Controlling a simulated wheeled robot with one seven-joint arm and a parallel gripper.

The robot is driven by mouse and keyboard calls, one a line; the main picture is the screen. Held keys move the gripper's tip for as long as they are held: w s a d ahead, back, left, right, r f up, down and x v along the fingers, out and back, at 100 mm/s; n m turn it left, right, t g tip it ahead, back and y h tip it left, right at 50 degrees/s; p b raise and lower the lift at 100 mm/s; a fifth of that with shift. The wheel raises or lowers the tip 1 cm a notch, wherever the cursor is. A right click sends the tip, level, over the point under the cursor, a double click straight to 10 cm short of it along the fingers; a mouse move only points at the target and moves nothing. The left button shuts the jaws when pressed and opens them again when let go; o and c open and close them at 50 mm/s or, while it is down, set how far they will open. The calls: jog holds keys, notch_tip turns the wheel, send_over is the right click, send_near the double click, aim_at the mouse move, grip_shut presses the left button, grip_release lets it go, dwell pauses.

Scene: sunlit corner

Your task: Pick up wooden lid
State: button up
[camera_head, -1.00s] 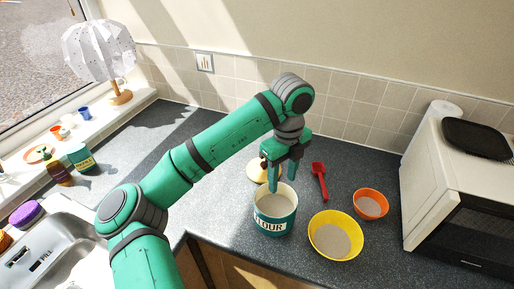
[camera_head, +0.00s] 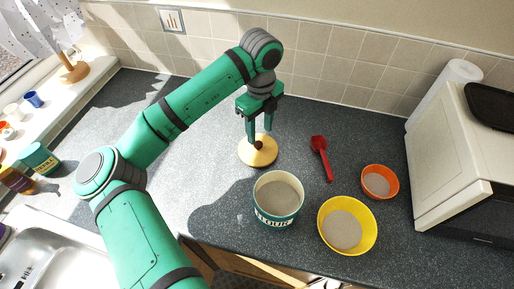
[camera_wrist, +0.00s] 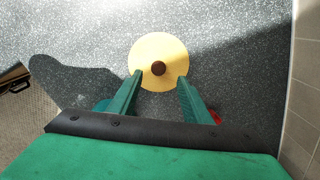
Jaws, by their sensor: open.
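The wooden lid (camera_head: 258,158) is a pale round disc with a dark brown knob, lying flat on the grey counter behind the flour tin. It also shows in the wrist view (camera_wrist: 159,47), with its knob near the middle. My gripper (camera_head: 260,138) is open and empty, pointing down at the lid, with its fingertips near the knob. In the wrist view the two green fingers (camera_wrist: 160,80) are spread, one to each side of the knob's line, their tips over the lid's near edge. I cannot tell whether they touch the lid.
The open flour tin (camera_head: 277,203) stands in front of the lid. A red scoop (camera_head: 321,157), a yellow bowl (camera_head: 368,233) and an orange bowl (camera_head: 394,187) are to the right, then a microwave (camera_head: 434,160). The counter left of the lid is clear.

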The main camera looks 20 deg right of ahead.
aim_at(259, 144)
jog(key=shift+s+a+f, duration=0.1)
jog(key=shift+a+f, duration=0.05)
jog(key=shift+f, duration=2.6)
grip_shut()
